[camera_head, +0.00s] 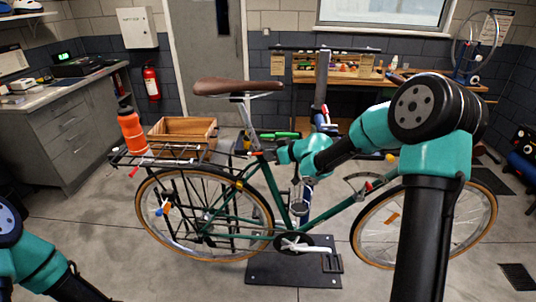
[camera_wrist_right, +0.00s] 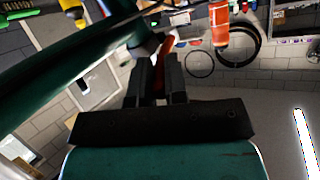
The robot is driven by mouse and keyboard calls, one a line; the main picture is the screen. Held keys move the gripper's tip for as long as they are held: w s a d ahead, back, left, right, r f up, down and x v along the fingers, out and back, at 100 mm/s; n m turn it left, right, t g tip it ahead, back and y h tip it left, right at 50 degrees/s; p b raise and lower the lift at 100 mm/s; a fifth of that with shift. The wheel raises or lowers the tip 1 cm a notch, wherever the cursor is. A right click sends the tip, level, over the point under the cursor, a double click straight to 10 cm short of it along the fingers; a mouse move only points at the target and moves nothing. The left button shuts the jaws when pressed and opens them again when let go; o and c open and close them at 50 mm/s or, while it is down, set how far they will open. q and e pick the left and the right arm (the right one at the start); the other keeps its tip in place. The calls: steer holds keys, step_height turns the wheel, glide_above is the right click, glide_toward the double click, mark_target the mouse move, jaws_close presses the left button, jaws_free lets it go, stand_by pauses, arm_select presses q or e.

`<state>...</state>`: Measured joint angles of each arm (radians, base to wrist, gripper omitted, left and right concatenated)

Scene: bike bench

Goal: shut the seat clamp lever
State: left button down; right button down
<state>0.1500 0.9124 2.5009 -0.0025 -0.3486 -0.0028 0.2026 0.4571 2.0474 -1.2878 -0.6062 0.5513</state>
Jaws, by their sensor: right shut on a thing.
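A green bicycle (camera_head: 325,211) stands in the middle of the head view, with a brown saddle (camera_head: 238,87) on a silver seat post (camera_head: 247,112). My right gripper (camera_head: 266,154) is at the seat clamp below the saddle, just behind the top of the frame. In the right wrist view its two dark fingers (camera_wrist_right: 162,85) are shut on the red seat clamp lever (camera_wrist_right: 164,50). The fingers hide part of the lever, and I cannot tell how far it is swung. My left arm shows at the lower left of the head view; its gripper is out of the picture.
An orange bottle (camera_head: 132,131) and a wooden crate (camera_head: 182,131) are on or beside the rear rack (camera_head: 165,160), left of the clamp. A workbench (camera_head: 350,78) stands at the back.

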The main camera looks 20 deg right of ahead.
steer(key=shift+r, duration=0.1)
steer(key=c, duration=1.1)
jaws_free()
steer(key=shift+c, duration=0.2)
steer(key=v, duration=1.7)
steer(key=shift+d, duration=0.1)
